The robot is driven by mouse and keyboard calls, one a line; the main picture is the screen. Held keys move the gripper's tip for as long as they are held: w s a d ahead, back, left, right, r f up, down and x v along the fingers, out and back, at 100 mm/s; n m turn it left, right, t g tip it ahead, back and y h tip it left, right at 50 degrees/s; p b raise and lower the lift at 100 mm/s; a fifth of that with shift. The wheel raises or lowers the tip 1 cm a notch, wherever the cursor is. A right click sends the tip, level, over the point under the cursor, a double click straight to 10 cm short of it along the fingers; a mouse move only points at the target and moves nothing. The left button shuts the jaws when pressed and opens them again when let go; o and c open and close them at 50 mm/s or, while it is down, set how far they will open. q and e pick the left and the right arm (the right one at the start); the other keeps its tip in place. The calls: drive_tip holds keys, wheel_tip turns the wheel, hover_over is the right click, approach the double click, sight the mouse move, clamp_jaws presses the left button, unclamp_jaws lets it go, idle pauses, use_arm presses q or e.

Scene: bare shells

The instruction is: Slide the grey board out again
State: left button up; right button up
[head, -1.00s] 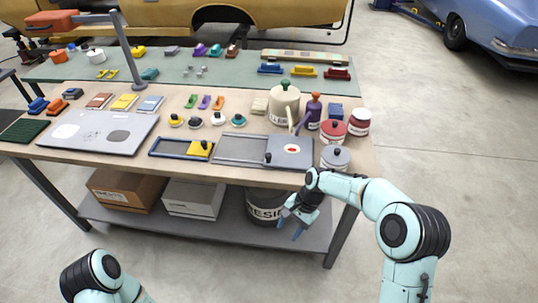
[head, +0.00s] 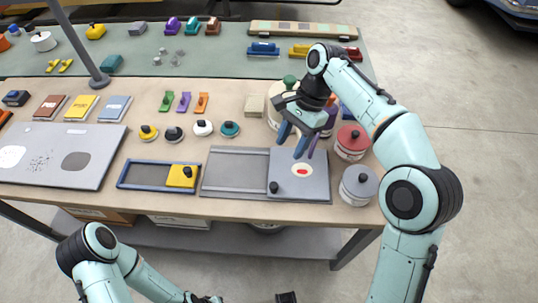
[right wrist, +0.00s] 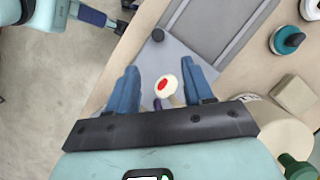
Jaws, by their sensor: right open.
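The grey board (head: 312,186) is a flat square plate at the right end of a long grey frame (head: 235,172), near the table's front edge. It has a black knob (head: 273,187) at its front left corner and a white oval with a red mark (head: 302,170). My right gripper (head: 293,143) is open and empty above the board's back part, apart from the knob. In the right wrist view the board (right wrist: 182,48) and its knob (right wrist: 158,35) show between and beyond the open fingers (right wrist: 160,67).
Red-lidded (head: 352,142) and grey-lidded (head: 359,186) tins stand close to the board's right. A cream can (head: 281,108) and a purple one are partly hidden behind my right gripper. A blue frame with a yellow plate (head: 182,176) lies left.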

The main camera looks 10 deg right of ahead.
sight(274, 184)
drive_tip(key=b+x, duration=0.1)
drive_tip(key=x, duration=0.3)
drive_tip(key=b+x, duration=0.1)
drive_tip(key=x, duration=0.3)
drive_tip(key=b+x, duration=0.1)
drive_tip(key=x, duration=0.2)
drive_tip(key=shift+s+a+f, duration=0.1)
drive_tip(key=shift+s+f, duration=0.25)
use_arm(q)
drive_tip(key=shift+s+f+b, duration=0.1)
drive_tip(key=shift+s+f, duration=0.2)
drive_tip(key=shift+f, duration=0.35)
drive_tip(key=shift+s+f+b, duration=0.15)
drive_tip(key=shift+s+f, duration=0.1)
drive_tip(key=shift+f, duration=0.35)
drive_tip(key=shift+s+f+b, duration=0.1)
drive_tip(key=shift+s+f, duration=0.2)
drive_tip(key=shift+f, duration=0.35)
use_arm(e)
drive_tip(key=shift+s+a+f, duration=0.1)
drive_tip(key=shift+a+f, duration=0.2)
drive_tip(key=shift+f, duration=0.4)
clamp_jaws()
